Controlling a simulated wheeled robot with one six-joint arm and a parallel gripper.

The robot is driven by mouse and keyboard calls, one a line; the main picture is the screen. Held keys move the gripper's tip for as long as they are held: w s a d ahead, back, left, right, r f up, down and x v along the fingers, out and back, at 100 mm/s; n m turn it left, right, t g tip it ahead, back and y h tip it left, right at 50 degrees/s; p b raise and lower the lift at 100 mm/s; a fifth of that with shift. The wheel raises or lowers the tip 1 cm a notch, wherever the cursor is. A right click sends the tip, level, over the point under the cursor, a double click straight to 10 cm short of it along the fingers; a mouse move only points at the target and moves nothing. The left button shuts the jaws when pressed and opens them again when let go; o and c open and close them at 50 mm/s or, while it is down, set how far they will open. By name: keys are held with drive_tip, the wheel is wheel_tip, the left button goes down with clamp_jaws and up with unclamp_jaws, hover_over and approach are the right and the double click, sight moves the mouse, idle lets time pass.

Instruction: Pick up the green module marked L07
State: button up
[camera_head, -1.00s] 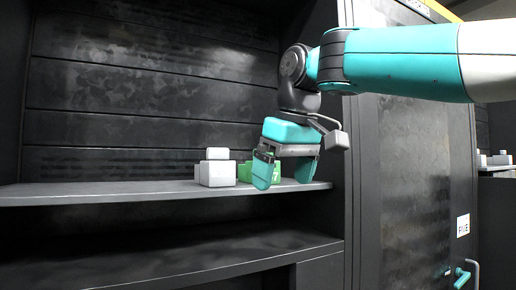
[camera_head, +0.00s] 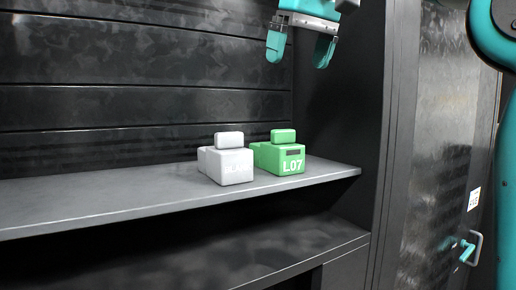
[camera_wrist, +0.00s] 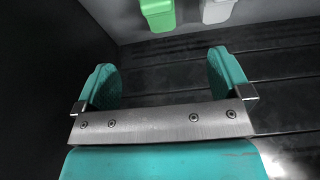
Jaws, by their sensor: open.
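The green module marked L07 (camera_head: 279,158) sits upright on the shelf near its right end, with a smaller green block on top. A green block also shows at the top edge of the wrist view (camera_wrist: 158,14), partly cut off. My gripper (camera_head: 300,50) is above the module and a little to its right, clearly apart from it. In the wrist view my gripper (camera_wrist: 165,75) has its two teal fingers spread with nothing between them. The face marked L07 is visible only in the head view.
The grey shelf (camera_head: 100,195) is clear to the left. A dark side wall (camera_head: 345,100) stands at the right.

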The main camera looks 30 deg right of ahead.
drive_tip(key=b, duration=0.4)
hover_over(277, 137)
drive_tip(key=d, duration=0.2)
drive_tip(key=f, duration=0.7)
drive_tip(key=w+f, duration=0.1)
drive_tip(key=f, duration=0.2)
drive_tip(key=shift+a+f, duration=0.15)
drive_tip(key=shift+a, duration=0.05)
drive_tip(key=b+x, duration=0.5)
drive_tip(key=x, duration=0.1)
drive_tip(key=shift+d+b, duration=0.35)
drive_tip(key=shift+b, duration=0.05)
drive_tip(key=c, duration=1.1)
